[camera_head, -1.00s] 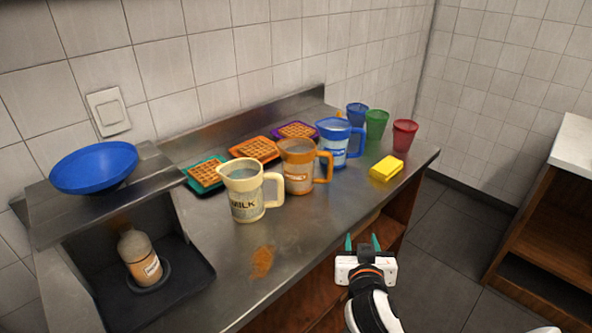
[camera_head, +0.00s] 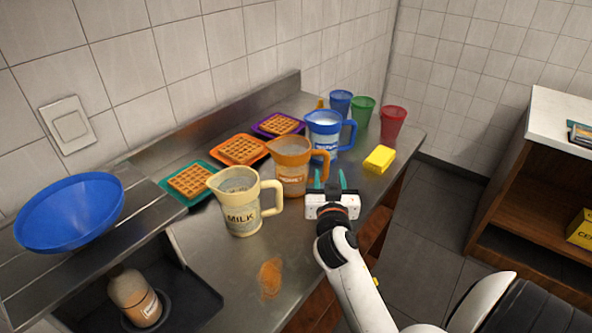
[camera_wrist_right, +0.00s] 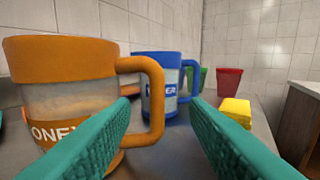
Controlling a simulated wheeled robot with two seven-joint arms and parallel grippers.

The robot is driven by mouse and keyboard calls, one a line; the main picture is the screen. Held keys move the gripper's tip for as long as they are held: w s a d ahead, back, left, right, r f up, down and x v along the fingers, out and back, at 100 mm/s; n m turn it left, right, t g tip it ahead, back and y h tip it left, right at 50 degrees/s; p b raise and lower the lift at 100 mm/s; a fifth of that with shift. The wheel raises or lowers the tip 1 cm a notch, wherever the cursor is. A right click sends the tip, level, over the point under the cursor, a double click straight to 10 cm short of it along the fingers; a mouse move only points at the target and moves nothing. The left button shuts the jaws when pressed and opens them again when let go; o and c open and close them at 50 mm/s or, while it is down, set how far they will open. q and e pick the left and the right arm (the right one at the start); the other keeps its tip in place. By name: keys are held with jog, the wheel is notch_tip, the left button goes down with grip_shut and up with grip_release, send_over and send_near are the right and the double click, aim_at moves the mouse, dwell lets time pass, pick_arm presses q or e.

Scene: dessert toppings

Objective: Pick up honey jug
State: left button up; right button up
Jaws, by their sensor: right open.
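The honey jug (camera_head: 290,172) is orange with a clear body and a HONEY label. It stands upright on the metal counter between the cream milk jug (camera_head: 238,205) and the blue jug (camera_head: 323,138). In the right wrist view the honey jug (camera_wrist_right: 72,95) fills the left side, with its handle (camera_wrist_right: 152,100) pointing right, in front of the space between the fingers. My right gripper (camera_head: 330,180) is open and empty, just to the right of the jug in the head view. Its teal fingers (camera_wrist_right: 160,125) are spread near the handle. My left gripper is not in view.
Waffles on coloured plates (camera_head: 190,182) lie behind the jugs. A yellow sponge (camera_head: 379,159) and blue, green and red cups (camera_head: 393,123) stand to the right. A blue bowl (camera_head: 68,212) sits on a raised shelf at left, above a bottle (camera_head: 135,298). An orange-brown spill (camera_head: 270,278) lies in front.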

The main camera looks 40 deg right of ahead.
aim_at(326, 165)
jog(key=shift+w+d, duration=0.35)
jog(key=shift+w, duration=0.25)
jog(key=p+x, duration=0.1)
jog(key=x, duration=0.3)
jog(key=shift+w+d, duration=0.15)
jog(key=shift+w, duration=0.05)
jog(key=shift+w+d+f, duration=0.1)
jog(key=shift+w+d, duration=0.05)
jog(key=shift+w, duration=0.05)
grip_shut()
dwell(0.5)
jog(key=shift+r, duration=0.2)
